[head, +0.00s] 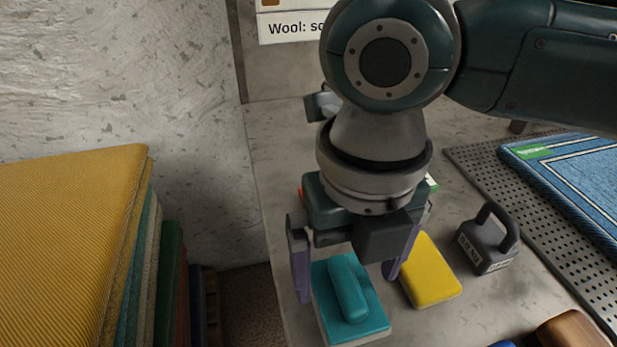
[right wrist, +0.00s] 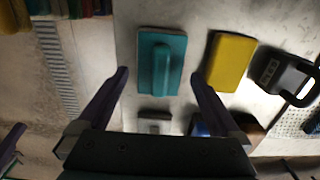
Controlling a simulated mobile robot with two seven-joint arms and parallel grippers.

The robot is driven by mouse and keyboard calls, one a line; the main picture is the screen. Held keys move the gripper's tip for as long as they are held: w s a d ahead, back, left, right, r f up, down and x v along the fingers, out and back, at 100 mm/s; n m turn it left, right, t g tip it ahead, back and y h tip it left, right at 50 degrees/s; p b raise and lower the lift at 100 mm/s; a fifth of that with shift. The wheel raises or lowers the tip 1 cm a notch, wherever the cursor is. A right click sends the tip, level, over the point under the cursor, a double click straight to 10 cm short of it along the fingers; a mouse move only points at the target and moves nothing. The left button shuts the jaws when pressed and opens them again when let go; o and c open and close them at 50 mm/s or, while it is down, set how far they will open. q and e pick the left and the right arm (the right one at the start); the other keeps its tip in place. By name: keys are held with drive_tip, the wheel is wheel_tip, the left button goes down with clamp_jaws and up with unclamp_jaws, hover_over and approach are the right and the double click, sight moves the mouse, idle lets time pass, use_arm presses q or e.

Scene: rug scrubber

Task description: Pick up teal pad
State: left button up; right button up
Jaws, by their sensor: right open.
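The teal pad (head: 372,320) is a flat block with a raised teal handle along its top and a pale underside. It lies on the grey counter, and it also shows in the right wrist view (right wrist: 178,45). My right gripper (head: 347,287) is open and empty above the pad, pointing down. In the right wrist view its purple fingers (right wrist: 159,75) are spread wider than the pad, one on each side of the handle line. A purple finger, likely of my left gripper (right wrist: 10,145), shows at the left edge of that view; its opening cannot be seen.
A yellow pad (head: 432,275) lies close to the right of the teal pad. A dark handled weight (head: 487,245) stands beyond it. A blue rug (head: 580,185) lies on a perforated metal grate (head: 480,158). Folded rugs (head: 70,240) stand at the left. A brown item (head: 570,332) sits front right.

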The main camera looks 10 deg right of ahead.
sight(348, 281)
drive_tip(key=shift+f, duration=1.6)
drive_tip(key=c, duration=1.1)
drive_tip(key=shift+r, duration=0.15)
wheel_tip(348, 281, up, 20)
drive_tip(key=p, duration=0.2)
drive_tip(key=shift+p, duration=0.35)
